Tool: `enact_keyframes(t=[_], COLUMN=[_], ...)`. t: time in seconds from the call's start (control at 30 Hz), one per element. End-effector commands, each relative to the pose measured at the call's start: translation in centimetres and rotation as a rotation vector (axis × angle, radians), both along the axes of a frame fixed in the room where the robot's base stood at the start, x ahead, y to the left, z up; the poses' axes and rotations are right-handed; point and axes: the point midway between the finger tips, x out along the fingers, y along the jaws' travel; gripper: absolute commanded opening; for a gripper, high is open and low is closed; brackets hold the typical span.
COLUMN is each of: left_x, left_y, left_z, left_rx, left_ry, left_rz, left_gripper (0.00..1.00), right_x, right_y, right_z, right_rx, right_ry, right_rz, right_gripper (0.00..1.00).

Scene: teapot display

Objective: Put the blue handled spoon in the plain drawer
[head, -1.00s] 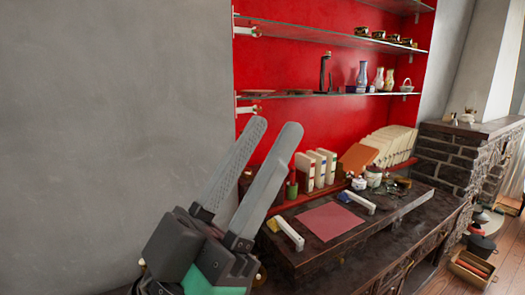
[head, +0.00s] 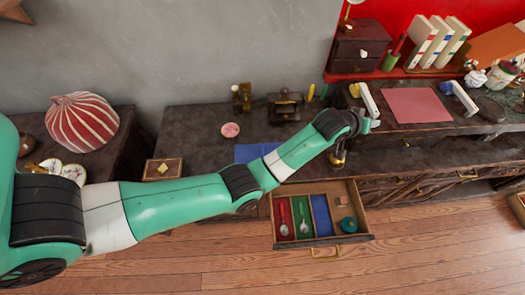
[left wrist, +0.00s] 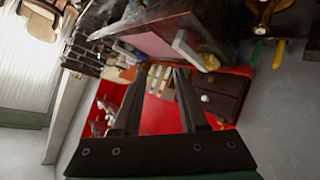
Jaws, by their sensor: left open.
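My left arm reaches across the head view from the left, its wrist end over the dark counter (head: 195,125). In the left wrist view my left gripper (left wrist: 160,73) is open, with nothing between the fingers. An open drawer (head: 268,222) lies below the counter. A spoon (head: 283,228) lies in its red section and another spoon (head: 304,226) in its green section. The blue section (head: 321,216) looks empty. I cannot make out a blue-handled spoon or tell which drawer is the plain one. My right gripper is not in view.
A small dark cabinet with white knobs (head: 358,48) stands behind the counter; it also shows in the left wrist view (left wrist: 216,95). A blue mat (head: 256,152) and a pink mat (head: 417,105) lie on the counter. White arched pieces stand beside the pink mat.

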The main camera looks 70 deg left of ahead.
Motion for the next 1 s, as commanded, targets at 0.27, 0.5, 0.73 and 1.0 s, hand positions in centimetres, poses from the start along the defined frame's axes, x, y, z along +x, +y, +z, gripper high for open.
enact_keyframes(t=[0.27,0.5,0.73,1.0], left_x=[-17.4,-26.7,-27.3,-27.1], left_y=[9.4,13.1,14.1,14.4], left_z=[-16.2,-16.2,-16.2,-19.8], left_rx=[-0.191,-0.287,-0.298,-0.297], left_ry=[0.694,0.868,0.865,0.865], left_rz=[0.281,0.41,0.434,0.433], left_gripper=[0.42,0.42,0.42,0.42], right_x=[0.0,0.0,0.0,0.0], right_y=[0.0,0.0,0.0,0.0], right_z=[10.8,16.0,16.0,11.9], right_rx=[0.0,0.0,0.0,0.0], right_ry=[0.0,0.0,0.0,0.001], right_rz=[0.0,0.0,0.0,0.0], right_gripper=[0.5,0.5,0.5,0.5])
